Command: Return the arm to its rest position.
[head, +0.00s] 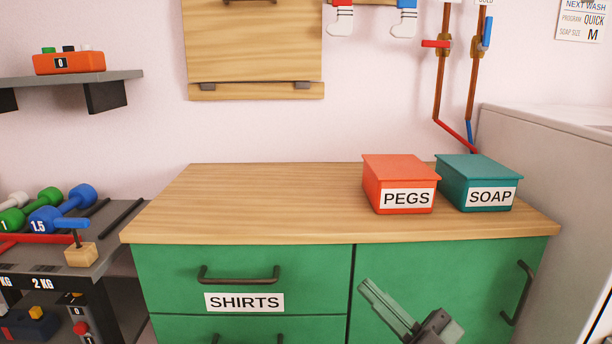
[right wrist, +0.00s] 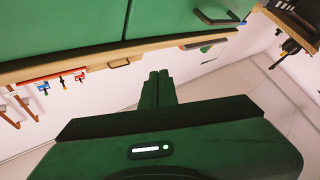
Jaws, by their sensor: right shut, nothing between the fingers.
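My right gripper (head: 366,287) shows at the bottom of the head view, in front of the green cabinet and below the counter's front edge. Its fingers are together and hold nothing. In the right wrist view its closed fingertips (right wrist: 159,74) point up the picture, with the green cabinet front and a wooden edge beyond them. I cannot tell how far the fingers are from the cabinet. My left gripper is in neither view.
The wooden counter (head: 260,200) is bare on its left and middle. An orange PEGS box (head: 396,172) and a teal SOAP box (head: 478,170) stand at its right. The SHIRTS drawer (head: 310,270) is shut. A dumbbell rack (head: 105,250) stands left, a white appliance (head: 565,190) right.

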